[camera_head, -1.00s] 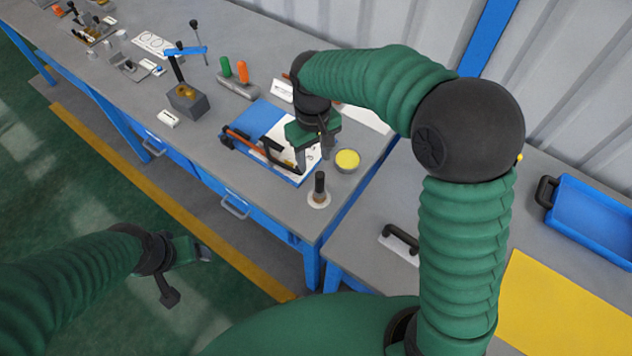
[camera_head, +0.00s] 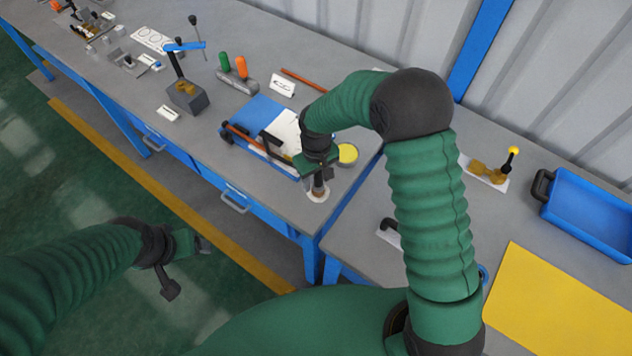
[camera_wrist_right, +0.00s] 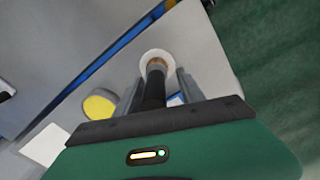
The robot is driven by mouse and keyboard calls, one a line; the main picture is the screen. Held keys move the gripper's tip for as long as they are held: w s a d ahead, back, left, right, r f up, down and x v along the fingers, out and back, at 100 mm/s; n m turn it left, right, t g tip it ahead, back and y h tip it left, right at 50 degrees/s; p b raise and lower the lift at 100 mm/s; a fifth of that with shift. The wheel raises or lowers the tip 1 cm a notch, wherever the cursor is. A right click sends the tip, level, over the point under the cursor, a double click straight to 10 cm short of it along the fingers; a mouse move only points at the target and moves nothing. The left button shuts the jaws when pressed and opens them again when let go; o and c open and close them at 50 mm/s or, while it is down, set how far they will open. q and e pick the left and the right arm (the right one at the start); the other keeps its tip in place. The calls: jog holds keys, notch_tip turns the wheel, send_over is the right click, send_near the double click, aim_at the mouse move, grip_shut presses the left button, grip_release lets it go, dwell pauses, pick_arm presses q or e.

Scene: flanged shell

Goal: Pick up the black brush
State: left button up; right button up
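The black brush (camera_wrist_right: 153,91) stands upright on a round white disc (camera_wrist_right: 158,57), with its brown lower end on the disc. In the head view the brush (camera_head: 319,184) and disc (camera_head: 319,196) are at the front right corner of the grey bench. My right gripper (camera_head: 319,176) is directly over the brush and partly hides it. In the right wrist view the two fingers of that gripper (camera_wrist_right: 161,88) are apart, one on each side of the brush, with gaps showing. My left gripper (camera_head: 187,265) hangs over the floor, away from the bench; its opening is unclear.
A round yellow-topped tin (camera_head: 348,154) is close behind the brush. A blue tray (camera_head: 259,121) with a white sheet and a long tool lies to its left. A second bench at right holds a yellow mat (camera_head: 560,305) and a blue bin (camera_head: 597,217).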

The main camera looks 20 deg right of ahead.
jog(key=shift+d, duration=0.5)
grip_shut()
pick_arm(q)
jog(key=shift+d, duration=0.2)
pick_arm(e)
jog(key=shift+a+r, duration=0.1)
jog(key=shift+a, duration=0.25)
